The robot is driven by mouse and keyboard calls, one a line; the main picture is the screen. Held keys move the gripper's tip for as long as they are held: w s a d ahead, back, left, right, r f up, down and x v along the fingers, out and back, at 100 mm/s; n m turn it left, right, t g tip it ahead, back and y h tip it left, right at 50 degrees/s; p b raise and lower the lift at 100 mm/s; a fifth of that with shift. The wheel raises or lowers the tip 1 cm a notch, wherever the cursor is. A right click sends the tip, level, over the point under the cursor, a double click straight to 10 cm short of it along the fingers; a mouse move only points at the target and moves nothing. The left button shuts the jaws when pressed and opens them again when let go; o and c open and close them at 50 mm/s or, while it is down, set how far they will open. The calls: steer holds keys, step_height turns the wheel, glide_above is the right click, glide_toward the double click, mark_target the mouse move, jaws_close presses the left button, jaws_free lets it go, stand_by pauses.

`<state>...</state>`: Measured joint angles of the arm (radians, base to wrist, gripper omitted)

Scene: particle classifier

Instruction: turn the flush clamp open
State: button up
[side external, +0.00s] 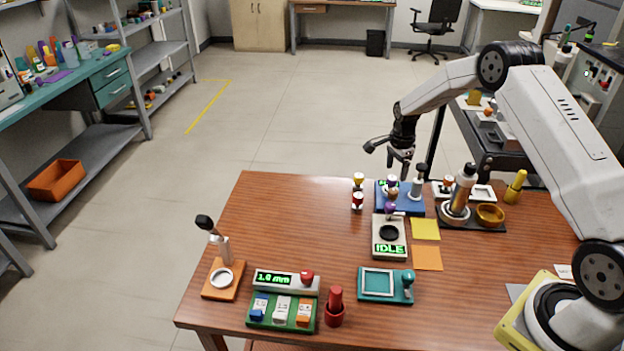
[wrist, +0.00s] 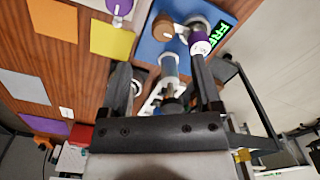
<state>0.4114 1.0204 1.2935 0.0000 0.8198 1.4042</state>
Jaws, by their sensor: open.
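The blue base (side external: 412,207) stands at the far edge of the wooden table. It carries a grey post with a black knob (side external: 418,182), a brown knob (side external: 392,194) and a purple-capped piece. I cannot tell for sure which part is the flush clamp. My gripper (side external: 400,172) hangs above the base's far side, pointing down. In the wrist view my gripper (wrist: 158,66) is open, and the grey post (wrist: 169,68) shows between its fingers. The purple-capped piece (wrist: 200,45) is beside the right finger, contact unclear. A green display reads FREE, partly cut off.
A grey unit with an IDLE display (side external: 389,249) stands in front of the base. The table's left middle is clear.

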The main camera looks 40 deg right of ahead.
mark_target(394, 191)
steer(key=shift+w+d+f+m, duration=0.1)
steer(key=shift+d+f+m, duration=0.3)
steer(key=shift+d, duration=0.15)
steer(key=shift+f, duration=0.1)
steer(key=shift+f, duration=3.8)
jaws_close()
